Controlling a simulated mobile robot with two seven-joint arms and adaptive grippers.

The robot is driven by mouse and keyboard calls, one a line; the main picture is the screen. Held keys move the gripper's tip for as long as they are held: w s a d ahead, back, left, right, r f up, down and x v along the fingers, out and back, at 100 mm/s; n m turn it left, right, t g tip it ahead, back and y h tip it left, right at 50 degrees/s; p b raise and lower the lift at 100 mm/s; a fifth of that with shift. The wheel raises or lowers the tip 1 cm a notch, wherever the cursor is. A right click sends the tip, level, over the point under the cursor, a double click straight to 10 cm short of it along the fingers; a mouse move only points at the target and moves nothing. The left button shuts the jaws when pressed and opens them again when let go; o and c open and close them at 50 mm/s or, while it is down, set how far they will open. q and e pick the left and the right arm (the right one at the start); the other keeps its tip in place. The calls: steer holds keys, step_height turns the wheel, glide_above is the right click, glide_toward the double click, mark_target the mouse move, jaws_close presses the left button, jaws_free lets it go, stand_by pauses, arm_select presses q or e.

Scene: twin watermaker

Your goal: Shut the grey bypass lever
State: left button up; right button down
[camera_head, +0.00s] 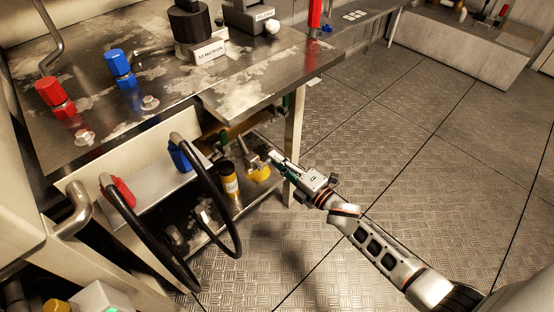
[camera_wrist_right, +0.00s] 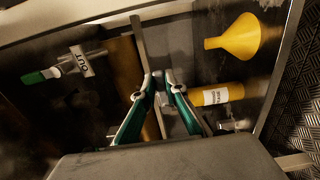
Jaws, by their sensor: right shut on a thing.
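My right gripper (camera_head: 275,160) reaches in from the right under the workbench's front right corner. In the right wrist view its two green fingers (camera_wrist_right: 162,80) close together at the tips around a narrow grey piece. A thin grey bar (camera_wrist_right: 143,48) runs up from the fingertips and appears to be the grey bypass lever. The fingers hide its gripped part, and I cannot tell its exact angle to the pipe. In the head view the lever is too small and covered to make out. My left gripper is not in view.
A green-ended handle with an OUT tag (camera_wrist_right: 75,65) sits left of the fingers. A yellow funnel (camera_wrist_right: 235,38) and a yellow labelled bottle (camera_wrist_right: 212,96) lie to the right. Black hoses (camera_head: 215,190) loop in front of the lower shelf. The floor to the right is clear.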

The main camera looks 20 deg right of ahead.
steer(key=shift+f, duration=0.1)
steer(key=c, duration=2)
jaws_free()
steer(key=shift+c, duration=0.2)
steer(key=v, duration=1.2)
